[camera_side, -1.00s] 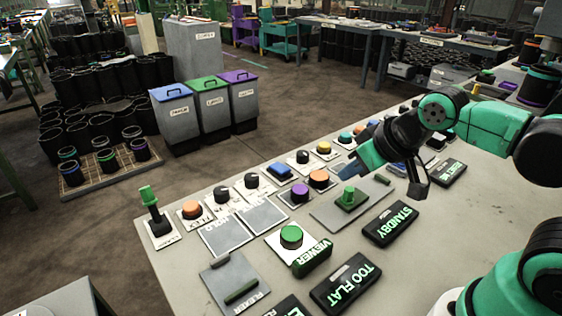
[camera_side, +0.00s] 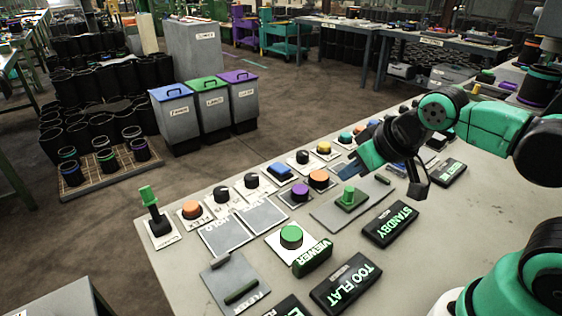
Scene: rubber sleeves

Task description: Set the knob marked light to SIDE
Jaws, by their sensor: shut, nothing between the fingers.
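Several black knobs with pale pointers stand on the grey panel. Two are side by side, a left one (camera_side: 221,195) and a right one (camera_side: 251,181), and another black knob (camera_side: 303,157) is farther back. Their small labels are too small to read, so I cannot tell which is marked light or where it points. My gripper (camera_side: 416,187) is over the right part of the panel, apart from these knobs. It is shut and empty; its fingertips are small and dark here, and my arm hides part of the panel behind it.
Around the knobs are orange buttons (camera_side: 193,210), a purple button (camera_side: 299,191), a green button (camera_side: 291,236) and a green-handled lever (camera_side: 152,205). Lidded bins (camera_side: 209,106) stand on the floor beyond.

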